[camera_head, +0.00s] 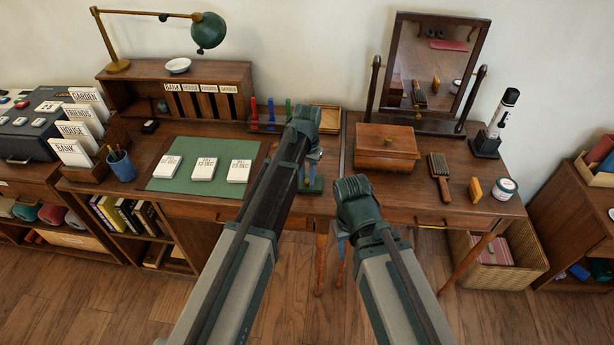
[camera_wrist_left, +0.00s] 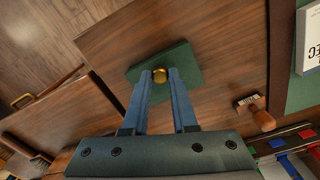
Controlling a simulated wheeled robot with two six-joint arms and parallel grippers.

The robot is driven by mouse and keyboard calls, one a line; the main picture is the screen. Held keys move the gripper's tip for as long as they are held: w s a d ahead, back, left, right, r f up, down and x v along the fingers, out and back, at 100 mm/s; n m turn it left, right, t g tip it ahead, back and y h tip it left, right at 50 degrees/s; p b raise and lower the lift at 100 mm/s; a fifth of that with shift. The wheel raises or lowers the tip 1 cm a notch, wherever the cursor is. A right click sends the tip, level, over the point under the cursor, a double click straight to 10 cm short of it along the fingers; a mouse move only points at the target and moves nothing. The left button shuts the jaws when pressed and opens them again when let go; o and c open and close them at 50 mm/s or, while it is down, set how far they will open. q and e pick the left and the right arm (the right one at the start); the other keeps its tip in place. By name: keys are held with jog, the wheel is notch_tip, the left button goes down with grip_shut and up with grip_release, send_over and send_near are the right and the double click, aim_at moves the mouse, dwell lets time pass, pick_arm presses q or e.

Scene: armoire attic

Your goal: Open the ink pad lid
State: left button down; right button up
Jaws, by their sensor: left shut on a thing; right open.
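The ink pad is a small dark green box (camera_head: 312,187) near the front edge of the desk, partly hidden behind my left arm. In the left wrist view its green lid (camera_wrist_left: 185,62) carries a round brass knob (camera_wrist_left: 160,74). My left gripper (camera_head: 315,154) is above the pad, and in the wrist view its blue fingers (camera_wrist_left: 160,78) are closed on the knob. I cannot tell whether the lid is apart from its base. My right gripper (camera_head: 342,246) is open and empty, low in front of the desk, with its fingers partly hidden.
A wooden-handled stamp (camera_wrist_left: 258,114) lies beside the pad. A green mat (camera_head: 190,184) with white date cards is to the left. Red, green and blue items (camera_head: 271,108) stand behind.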

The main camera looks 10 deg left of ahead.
dwell(0.8)
pick_arm(q)
jog(key=shift+w+r+g, duration=0.35)
jog(key=shift+w+g, duration=0.25)
jog(key=shift+w, duration=0.05)
jog(key=shift+w+r+g, duration=0.2)
jog(key=shift+w+g, duration=0.25)
jog(key=shift+g, duration=0.45)
jog(key=shift+a+r+g, duration=0.1)
jog(key=shift+r+g, duration=0.15)
jog(key=shift+g, duration=0.35)
jog(key=c, duration=0.7)
grip_release()
jog(key=shift+r, duration=0.15)
